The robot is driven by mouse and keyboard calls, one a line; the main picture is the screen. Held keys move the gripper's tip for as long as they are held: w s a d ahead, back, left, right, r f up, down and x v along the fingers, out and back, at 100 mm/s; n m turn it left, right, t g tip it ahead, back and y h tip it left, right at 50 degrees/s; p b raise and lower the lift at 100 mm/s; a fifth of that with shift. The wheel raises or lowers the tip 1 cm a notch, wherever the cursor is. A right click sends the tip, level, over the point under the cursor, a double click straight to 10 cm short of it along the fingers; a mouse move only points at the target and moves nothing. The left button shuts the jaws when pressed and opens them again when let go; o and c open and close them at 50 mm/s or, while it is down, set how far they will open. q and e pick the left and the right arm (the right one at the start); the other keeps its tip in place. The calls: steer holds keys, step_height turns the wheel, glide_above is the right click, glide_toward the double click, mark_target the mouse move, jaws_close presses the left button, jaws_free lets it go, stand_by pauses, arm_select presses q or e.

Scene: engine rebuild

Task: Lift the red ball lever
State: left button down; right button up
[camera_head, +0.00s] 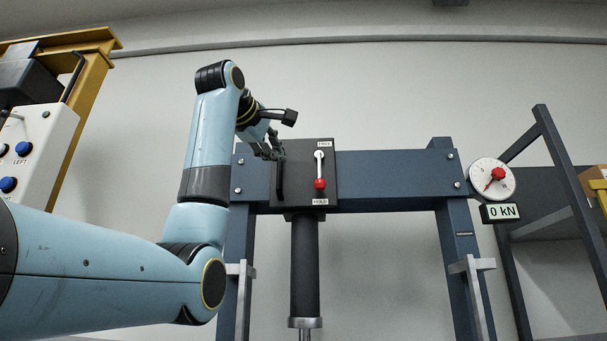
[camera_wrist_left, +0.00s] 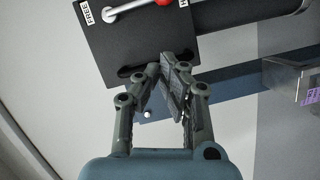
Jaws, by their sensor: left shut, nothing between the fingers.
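The lever has a pale arm with a red ball (camera_head: 319,184) at its lower end. It hangs down on the front of a black block (camera_head: 326,168), between the FREE label above and the HOLD label below. In the left wrist view the red ball (camera_wrist_left: 163,2) is cut by the top edge. My left gripper (camera_head: 274,153) is at the block's upper left, left of the lever and apart from it. My right gripper is out of view.
A blue press frame (camera_head: 395,178) carries the block, with a black cylinder (camera_head: 304,265) below it. A dial (camera_head: 481,187) and a 0 kN display (camera_head: 499,213) are at right. A white button panel (camera_head: 38,155) is at left.

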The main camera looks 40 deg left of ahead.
mark_target(320, 170)
arm_select(q)
steer(key=shift+w+d+f+p+x, duration=0.15)
steer(key=shift+d+p+x, duration=0.35)
steer(key=shift+x, duration=1.3)
steer(key=shift+d+f+p+x, duration=0.1)
steer(key=shift+d+p+x, duration=0.4)
steer(key=shift+x, duration=1.3)
steer(key=shift+w+d+f+p+x, duration=0.15)
steer(key=shift+p+x, duration=0.65)
steer(key=shift+x, duration=1.05)
